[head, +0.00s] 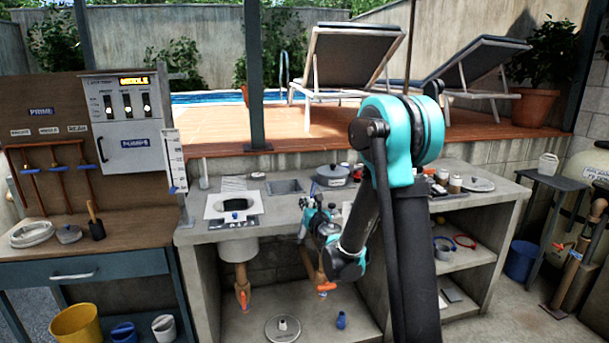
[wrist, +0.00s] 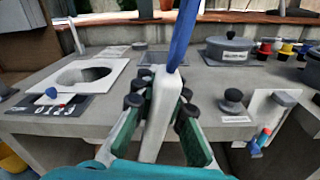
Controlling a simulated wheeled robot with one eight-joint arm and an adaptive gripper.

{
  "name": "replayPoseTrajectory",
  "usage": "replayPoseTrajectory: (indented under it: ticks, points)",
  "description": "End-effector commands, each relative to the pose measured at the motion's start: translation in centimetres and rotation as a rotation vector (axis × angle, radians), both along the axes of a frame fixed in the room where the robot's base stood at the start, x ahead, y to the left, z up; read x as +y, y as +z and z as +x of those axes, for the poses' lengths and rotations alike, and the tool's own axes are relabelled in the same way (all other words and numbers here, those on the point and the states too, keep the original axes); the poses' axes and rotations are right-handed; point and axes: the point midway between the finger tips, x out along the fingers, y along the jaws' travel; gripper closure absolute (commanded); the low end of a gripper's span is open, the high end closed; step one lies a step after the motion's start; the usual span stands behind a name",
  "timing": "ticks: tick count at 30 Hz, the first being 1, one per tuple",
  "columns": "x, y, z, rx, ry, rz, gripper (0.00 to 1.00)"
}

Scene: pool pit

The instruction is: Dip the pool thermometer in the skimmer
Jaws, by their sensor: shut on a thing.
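My gripper (wrist: 158,100) is shut on a white, block-like body with a long blue part rising from its top, which I take to be the pool thermometer (wrist: 163,105). It is upright, slightly tilted, above the counter's front edge. In the head view my gripper (head: 322,222) is small and partly behind my arm, and the thermometer is hard to make out there. The skimmer is a white square plate (head: 214,206) with a dark round opening, set in the counter to the left of my gripper. Its plate (wrist: 118,67) also shows left in the wrist view, apart from the thermometer.
A lidded grey pot (wrist: 228,50) stands behind right on the counter (wrist: 205,82). A black knob (wrist: 233,97) is right of my gripper. A small panel with a blue knob (wrist: 52,93) lies before the skimmer. The counter between skimmer and gripper is mostly clear.

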Motion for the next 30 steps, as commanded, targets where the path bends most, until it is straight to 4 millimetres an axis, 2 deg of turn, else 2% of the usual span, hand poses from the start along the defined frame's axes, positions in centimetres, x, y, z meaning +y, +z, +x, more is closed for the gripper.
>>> replayPoseTrajectory:
  ticks: [1, 6, 9, 12, 16, 30]
  points:
    - [-2.9, -0.7, 1.0, 0.000, -0.043, 0.000, 1.00]
    - [-10.8, -2.6, 3.6, 0.000, -0.164, 0.000, 1.00]
    - [-14.4, -3.5, 4.8, 0.000, -0.219, 0.000, 1.00]
    - [-17.0, -4.1, 5.7, 0.000, -0.259, -0.001, 1.00]
    - [-18.9, -4.6, 6.3, 0.000, -0.288, 0.000, 1.00]
    - [-18.6, -4.5, 6.3, -0.001, -0.285, 0.000, 1.00]
